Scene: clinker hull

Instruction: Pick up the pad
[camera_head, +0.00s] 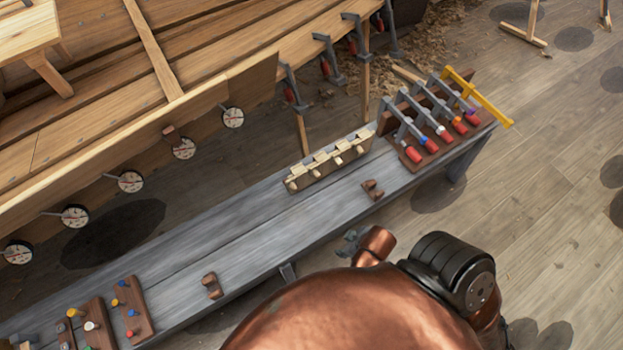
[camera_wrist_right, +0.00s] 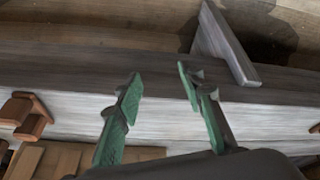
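Two small brown wooden blocks that look like pads lie on the long grey bench: one (camera_head: 372,190) right of the middle and one (camera_head: 211,286) nearer the bottom left. A brown block (camera_wrist_right: 25,115) also shows at the left edge of the right wrist view; I cannot tell which of the two it is. My right gripper (camera_head: 351,241) is by the bench's near edge, partly hidden behind my copper arm. In the wrist view its green-lined fingers (camera_wrist_right: 160,76) stand apart with nothing between them. My left gripper is out of view.
The grey bench (camera_head: 245,235) bears a cream rack of pegs (camera_head: 330,165), a clamp rack (camera_head: 435,150) and brown boards with coloured pegs (camera_head: 133,308). The wooden hull (camera_head: 200,90) with round dials rises behind. Bare bench lies between the two blocks.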

